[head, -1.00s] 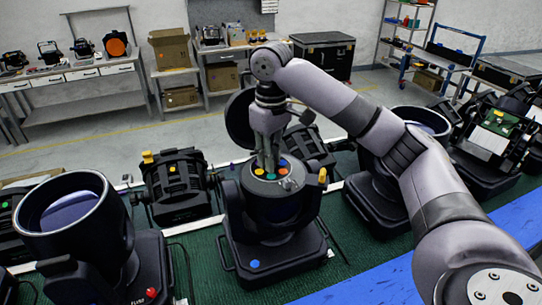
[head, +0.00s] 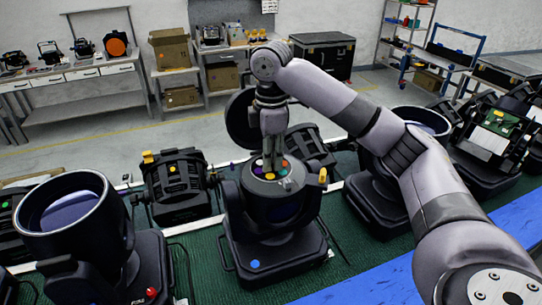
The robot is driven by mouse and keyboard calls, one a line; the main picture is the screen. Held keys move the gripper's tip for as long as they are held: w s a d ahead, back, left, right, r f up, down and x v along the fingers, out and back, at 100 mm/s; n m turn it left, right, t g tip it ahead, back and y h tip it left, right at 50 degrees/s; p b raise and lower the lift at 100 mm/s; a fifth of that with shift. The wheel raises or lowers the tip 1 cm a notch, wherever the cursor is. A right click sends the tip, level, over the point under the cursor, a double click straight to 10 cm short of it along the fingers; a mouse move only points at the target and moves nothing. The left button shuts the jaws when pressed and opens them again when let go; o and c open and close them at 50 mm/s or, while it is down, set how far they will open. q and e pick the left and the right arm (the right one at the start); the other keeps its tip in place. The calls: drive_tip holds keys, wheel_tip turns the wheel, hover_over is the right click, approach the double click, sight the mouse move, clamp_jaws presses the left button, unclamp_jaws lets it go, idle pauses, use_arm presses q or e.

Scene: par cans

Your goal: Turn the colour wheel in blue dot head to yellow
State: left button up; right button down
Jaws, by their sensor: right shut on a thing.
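The blue dot head (head: 272,208) stands in the middle of the bench, with a blue dot (head: 255,264) on its base. Its round lid is swung open behind the top. The colour wheel (head: 284,178) lies in the open top and shows several coloured spots, with orange toward the front and green at the right. My right gripper (head: 271,165) points straight down into the top and is shut on the wheel's middle part. Its fingers hide the centre and part of the far side. My left gripper is not in view.
A large open-mouthed lamp head (head: 66,215) with a red dot stands close at the left. A yellow-tabbed head (head: 176,185) is behind it. Another open-mouthed head (head: 418,122) stands to the right.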

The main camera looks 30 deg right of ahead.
drive_tip(key=n, duration=0.4)
drive_tip(key=shift+n, duration=0.3)
idle(0.3)
drive_tip(key=c, duration=1.5)
unclamp_jaws()
drive_tip(key=shift+o, duration=0.2)
wheel_tip(320, 180, up, 12)
